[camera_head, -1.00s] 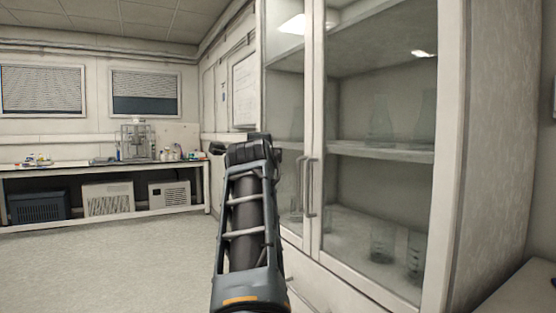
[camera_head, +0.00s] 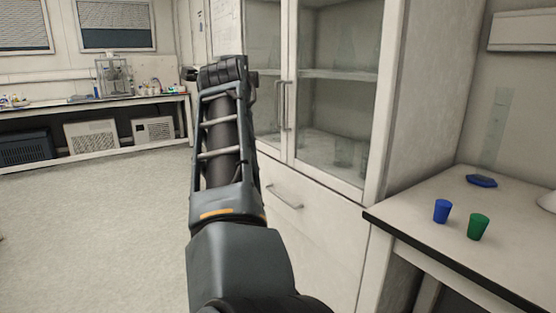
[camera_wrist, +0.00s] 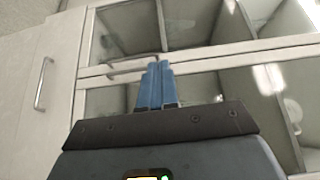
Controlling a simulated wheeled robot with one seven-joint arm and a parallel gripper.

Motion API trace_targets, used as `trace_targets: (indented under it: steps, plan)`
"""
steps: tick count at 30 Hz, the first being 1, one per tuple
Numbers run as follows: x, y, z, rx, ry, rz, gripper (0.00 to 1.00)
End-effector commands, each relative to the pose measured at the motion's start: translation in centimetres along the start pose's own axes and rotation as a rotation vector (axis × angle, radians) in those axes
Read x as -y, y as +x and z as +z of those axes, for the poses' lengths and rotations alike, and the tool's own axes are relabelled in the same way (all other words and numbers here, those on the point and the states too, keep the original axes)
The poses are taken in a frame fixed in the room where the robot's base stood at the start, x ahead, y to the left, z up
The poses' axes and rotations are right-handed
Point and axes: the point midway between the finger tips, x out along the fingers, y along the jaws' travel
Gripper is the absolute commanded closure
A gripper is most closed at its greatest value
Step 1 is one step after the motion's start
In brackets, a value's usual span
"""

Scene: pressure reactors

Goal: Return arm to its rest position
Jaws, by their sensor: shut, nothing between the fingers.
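My arm rises in the middle of the head view, in front of the cabinet. The fingers of my gripper do not show clearly there. In the wrist view my gripper (camera_wrist: 158,72) shows two blue fingers pressed together with nothing between them. The glass-doored cabinet (camera_head: 375,150) stands behind and right of my arm, and its glass doors and handles also fill the wrist view (camera_wrist: 200,60). Both cabinet doors look shut. The gap between my gripper and the cabinet cannot be told exactly.
A bench (camera_head: 400,230) at the right holds a blue cup (camera_head: 442,211), a green cup (camera_head: 478,227) and a blue flat object (camera_head: 481,181). A long bench (camera_head: 160,99) with equipment runs along the far wall. The floor (camera_head: 100,230) at the left is clear.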

Motion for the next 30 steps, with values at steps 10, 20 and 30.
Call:
trace_targets:
  steps: [10,20,30]
  plan:
    - [-5.0,-0.1,-2.8,-0.02,-0.097,0.003,1.0]
    - [-13.2,-1.6,-7.4,-0.042,-0.274,0.006,1.0]
    - [-27.2,-8.4,-16.1,-0.048,-0.608,0.023,1.0]
